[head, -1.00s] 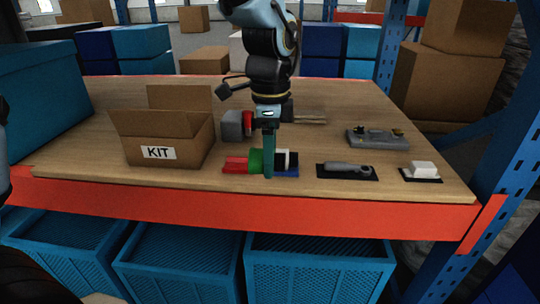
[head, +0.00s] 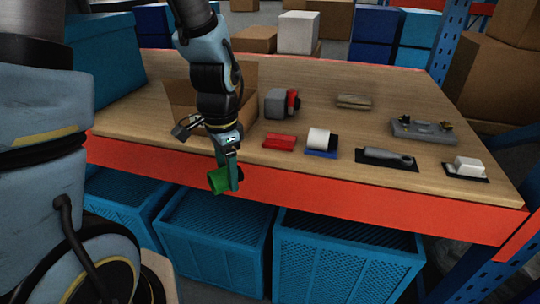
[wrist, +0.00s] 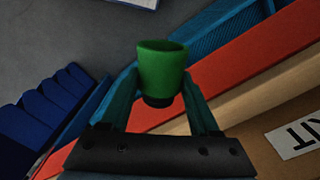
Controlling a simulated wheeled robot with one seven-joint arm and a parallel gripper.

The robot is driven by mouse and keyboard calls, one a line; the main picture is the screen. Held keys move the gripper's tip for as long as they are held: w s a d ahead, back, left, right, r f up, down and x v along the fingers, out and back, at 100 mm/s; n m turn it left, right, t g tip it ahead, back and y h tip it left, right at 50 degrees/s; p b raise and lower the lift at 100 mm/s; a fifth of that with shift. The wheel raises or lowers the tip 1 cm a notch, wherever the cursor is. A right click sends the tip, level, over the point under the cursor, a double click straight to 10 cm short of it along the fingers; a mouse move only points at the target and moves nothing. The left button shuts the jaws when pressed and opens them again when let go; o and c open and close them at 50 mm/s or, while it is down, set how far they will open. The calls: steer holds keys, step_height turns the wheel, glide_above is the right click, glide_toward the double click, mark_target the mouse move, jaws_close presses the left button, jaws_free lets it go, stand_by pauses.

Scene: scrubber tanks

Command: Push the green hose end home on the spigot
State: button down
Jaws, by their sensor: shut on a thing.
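The green hose end (head: 217,182) is a short green cylinder. My gripper (head: 229,177) is shut on it and holds it in the air off the front edge of the table. In the wrist view the hose end (wrist: 162,70) sits between the two teal fingers of my gripper (wrist: 160,84), with a dark part at its near end. No spigot can be made out for certain. A grey plate with brass-coloured fittings (head: 422,130) lies at the right of the table, apart from the hose end.
The table has a red front edge (head: 330,193). A red block (head: 279,141), a white roll on a blue base (head: 320,140) and a grey-and-red object (head: 280,103) stand on it. The cardboard box (head: 180,96) is partly behind my arm. Blue crates (head: 330,265) stand below.

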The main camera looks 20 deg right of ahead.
steer(key=w+a+f+n, duration=0.4)
steer(key=a+f+n, duration=0.1)
steer(key=a, duration=0.4)
steer(key=w+a+f+n, duration=0.5)
steer(key=a, duration=0.4)
steer(key=w+a+f+n, duration=0.5)
steer(key=a+f+n, duration=0.1)
steer(key=a, duration=0.3)
steer(key=shift+a, duration=0.35)
steer(key=shift+w, duration=0.15)
